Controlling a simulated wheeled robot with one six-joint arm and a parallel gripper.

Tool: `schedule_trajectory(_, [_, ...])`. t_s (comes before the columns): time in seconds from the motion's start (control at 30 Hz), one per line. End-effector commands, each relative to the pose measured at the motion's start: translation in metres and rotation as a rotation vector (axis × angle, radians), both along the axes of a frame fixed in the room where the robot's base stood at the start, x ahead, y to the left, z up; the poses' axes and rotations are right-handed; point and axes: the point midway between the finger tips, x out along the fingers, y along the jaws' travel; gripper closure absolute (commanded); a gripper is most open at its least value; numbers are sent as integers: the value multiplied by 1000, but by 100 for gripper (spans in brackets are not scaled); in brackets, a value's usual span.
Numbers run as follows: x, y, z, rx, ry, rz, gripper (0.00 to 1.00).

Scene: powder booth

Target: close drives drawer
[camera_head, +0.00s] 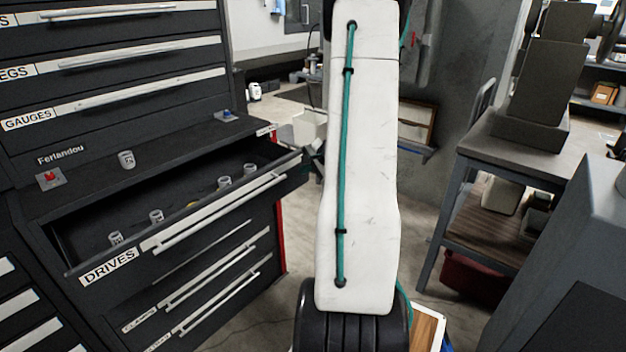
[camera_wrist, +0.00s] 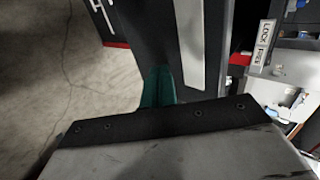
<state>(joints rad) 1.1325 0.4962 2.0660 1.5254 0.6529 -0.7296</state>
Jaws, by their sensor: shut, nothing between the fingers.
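The drives drawer (camera_head: 215,213) is pulled out of the dark tool cabinet in the head view, with its label and long pale handle on the front. Several small grey cylindrical parts stand inside it. My white arm hangs in front of the head camera, and my gripper is mostly hidden behind it, near the drawer's right front corner. In the wrist view my gripper (camera_wrist: 158,87) shows as a teal tip, shut and empty. It is close to a dark panel with a pale strip, likely the drawer front; contact cannot be told.
Gauges (camera_head: 125,101) and other drawers above are shut, as are the lower ones. A small grey part (camera_head: 126,160) and a red button box (camera_head: 50,179) sit on the cabinet ledge. A metal cart (camera_head: 482,146) stands at right. A "lock first" sign (camera_wrist: 263,46) shows in the wrist view.

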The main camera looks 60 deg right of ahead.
Motion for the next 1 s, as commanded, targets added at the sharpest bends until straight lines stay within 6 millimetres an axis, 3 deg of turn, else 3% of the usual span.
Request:
schedule_trajectory(0.3, [89, -15, -1, -1, 0, 1, 100])
schedule_trajectory(0.6, [161, -27, -1, 0, 0, 0, 100])
schedule_trajectory(0.8, [193, -33, 0, -1, 0, -1, 100])
schedule_trajectory(1.0, [209, -35, 0, 0, 0, -1, 100])
